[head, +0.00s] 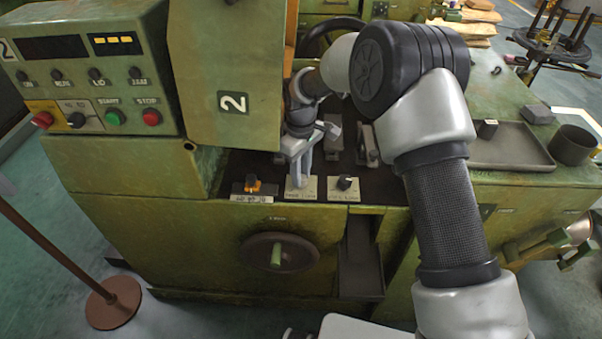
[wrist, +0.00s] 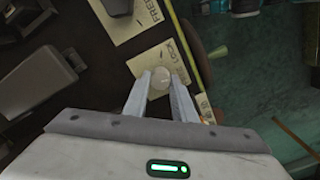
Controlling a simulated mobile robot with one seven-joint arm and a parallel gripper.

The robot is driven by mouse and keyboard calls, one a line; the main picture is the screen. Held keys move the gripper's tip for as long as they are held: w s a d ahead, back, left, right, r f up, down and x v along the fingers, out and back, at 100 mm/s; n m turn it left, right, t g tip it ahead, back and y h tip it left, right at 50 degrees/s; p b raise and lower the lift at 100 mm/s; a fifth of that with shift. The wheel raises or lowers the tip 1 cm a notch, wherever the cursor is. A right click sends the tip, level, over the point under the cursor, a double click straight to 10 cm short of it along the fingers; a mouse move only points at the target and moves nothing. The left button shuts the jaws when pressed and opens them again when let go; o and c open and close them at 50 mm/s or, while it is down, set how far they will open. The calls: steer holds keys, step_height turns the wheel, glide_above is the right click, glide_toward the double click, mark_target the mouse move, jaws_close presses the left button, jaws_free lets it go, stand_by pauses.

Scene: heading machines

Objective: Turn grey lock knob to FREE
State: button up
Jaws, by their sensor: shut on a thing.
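The grey lock knob (wrist: 161,80) is a pale round knob on a cream plate (wrist: 185,62) with the word LOCK at one end. My gripper (wrist: 162,85) is shut on it, one finger on each side. In the head view my gripper (head: 299,170) points down at the middle plate (head: 301,192) of a row of three on the machine's front ledge. The fingers hide most of the knob there. The right finger covers part of the plate's lettering in the wrist view. I cannot tell which way the knob points.
An orange and black knob (head: 252,183) stands to the left and a black knob (head: 344,183) to the right, both close by. The black knob's plate (wrist: 140,28) shows FREE. Grey metal blocks lie behind. A handwheel (head: 262,253) sits below the ledge.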

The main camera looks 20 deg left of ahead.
steer(key=m, duration=0.4)
steer(key=shift+m, duration=1.9)
steer(key=o, duration=1)
steer(key=shift+o, duration=0.2)
step_height(320, 180, up, 18)
steer(key=p, duration=0.1)
steer(key=shift+f+p, duration=0.25)
steer(key=shift+p, duration=0.1)
